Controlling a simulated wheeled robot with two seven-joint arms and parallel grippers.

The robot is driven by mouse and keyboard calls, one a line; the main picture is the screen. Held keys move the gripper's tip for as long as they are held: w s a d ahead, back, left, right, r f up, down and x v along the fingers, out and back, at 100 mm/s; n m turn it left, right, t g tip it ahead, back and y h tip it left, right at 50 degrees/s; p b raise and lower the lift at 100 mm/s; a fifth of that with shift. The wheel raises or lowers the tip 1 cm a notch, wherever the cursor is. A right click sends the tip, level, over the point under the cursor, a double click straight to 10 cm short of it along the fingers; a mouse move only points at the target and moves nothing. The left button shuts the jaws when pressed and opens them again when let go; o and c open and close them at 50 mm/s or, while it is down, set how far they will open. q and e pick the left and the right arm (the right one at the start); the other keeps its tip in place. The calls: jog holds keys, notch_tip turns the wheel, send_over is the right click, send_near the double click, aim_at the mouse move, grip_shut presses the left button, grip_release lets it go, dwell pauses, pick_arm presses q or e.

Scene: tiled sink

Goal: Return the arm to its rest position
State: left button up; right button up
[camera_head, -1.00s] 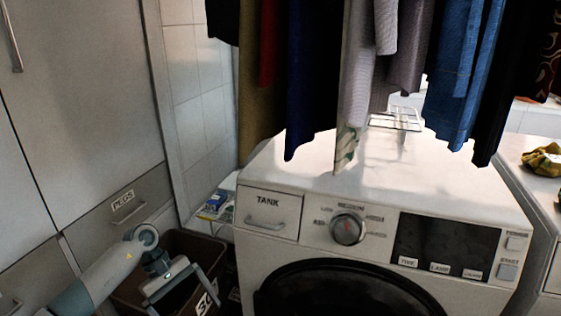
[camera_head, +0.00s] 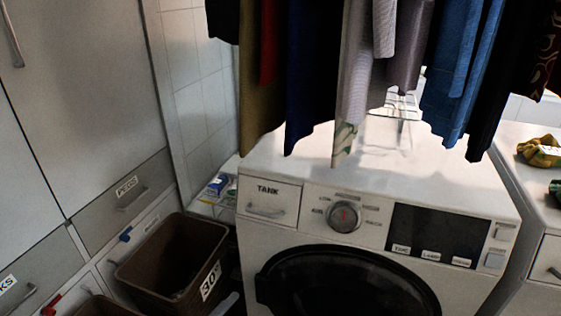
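Neither of my grippers shows in the head view now, and no part of my arms can be made out with certainty. The white washing machine (camera_head: 268,232) stands in the middle, with its dark round door (camera_head: 340,285) shut. Its drawer marked TANK (camera_head: 268,200) is closed. The brown bin (camera_head: 190,245) with a "30" label stands to the left of the machine, and its open top is clear of my arm.
Several garments (camera_head: 315,80) hang above the machine. A grey drawer marked PEGS (camera_head: 115,205) is at the left, below a tall cabinet door (camera_head: 85,100). A yellow cloth (camera_head: 538,151) lies on the right-hand counter. A second brown bin (camera_head: 100,306) is at the bottom edge.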

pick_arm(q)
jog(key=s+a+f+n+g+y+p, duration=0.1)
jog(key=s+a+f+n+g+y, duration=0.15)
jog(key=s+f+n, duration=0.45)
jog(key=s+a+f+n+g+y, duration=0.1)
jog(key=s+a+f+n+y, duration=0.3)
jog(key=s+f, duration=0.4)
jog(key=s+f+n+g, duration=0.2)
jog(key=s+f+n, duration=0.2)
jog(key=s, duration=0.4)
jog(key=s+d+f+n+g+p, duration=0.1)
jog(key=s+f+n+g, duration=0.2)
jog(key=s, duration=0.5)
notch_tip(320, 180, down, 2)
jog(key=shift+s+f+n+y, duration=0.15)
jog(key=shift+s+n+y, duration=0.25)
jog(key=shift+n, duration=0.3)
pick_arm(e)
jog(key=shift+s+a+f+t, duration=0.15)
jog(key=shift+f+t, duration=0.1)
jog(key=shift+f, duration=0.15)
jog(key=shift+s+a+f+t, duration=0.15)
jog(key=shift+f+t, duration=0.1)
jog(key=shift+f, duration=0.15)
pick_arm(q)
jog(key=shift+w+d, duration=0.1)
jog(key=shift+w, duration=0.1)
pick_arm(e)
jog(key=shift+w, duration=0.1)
